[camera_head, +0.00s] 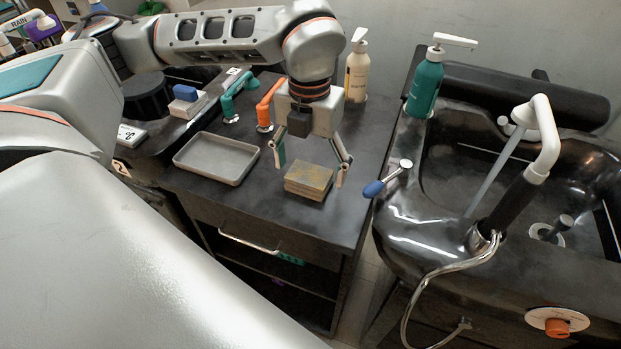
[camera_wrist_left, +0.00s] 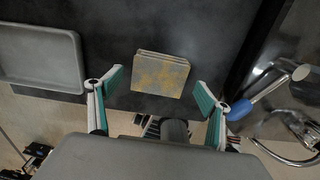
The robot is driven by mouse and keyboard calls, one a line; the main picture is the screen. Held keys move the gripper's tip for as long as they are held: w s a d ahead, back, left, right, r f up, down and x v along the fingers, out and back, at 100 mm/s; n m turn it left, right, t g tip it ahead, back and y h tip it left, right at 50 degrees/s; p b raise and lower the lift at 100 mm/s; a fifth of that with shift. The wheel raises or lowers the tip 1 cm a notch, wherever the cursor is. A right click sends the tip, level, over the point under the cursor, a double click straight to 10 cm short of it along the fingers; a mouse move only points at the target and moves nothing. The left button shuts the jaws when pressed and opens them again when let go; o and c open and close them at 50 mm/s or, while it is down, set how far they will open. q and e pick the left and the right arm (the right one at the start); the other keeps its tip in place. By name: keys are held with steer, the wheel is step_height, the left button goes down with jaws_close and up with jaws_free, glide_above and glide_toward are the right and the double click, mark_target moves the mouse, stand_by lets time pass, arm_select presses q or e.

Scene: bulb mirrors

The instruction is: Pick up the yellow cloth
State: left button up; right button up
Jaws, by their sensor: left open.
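The yellow cloth (camera_head: 309,180) is a folded, square, yellowish-grey stack lying on the dark cabinet top near its front edge. It also shows in the left wrist view (camera_wrist_left: 160,75), ahead of and between the fingers. My left gripper (camera_head: 311,170) is open and points down over the cloth, one finger to each side of it in the head view. In the left wrist view the gripper (camera_wrist_left: 165,95) holds nothing between its fingers. My right gripper is not in view.
A grey tray (camera_head: 216,158) lies left of the cloth. A cream pump bottle (camera_head: 357,72) and teal and orange fixtures (camera_head: 264,108) stand behind. To the right, across a gap, is a black wash basin with a teal bottle (camera_head: 425,88) and a blue-handled lever (camera_head: 374,188).

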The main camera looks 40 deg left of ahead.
arm_select(q)
step_height(320, 180, down, 2)
steer(key=shift+f, duration=0.1)
steer(key=c, duration=1.1)
steer(key=shift+r, duration=0.2)
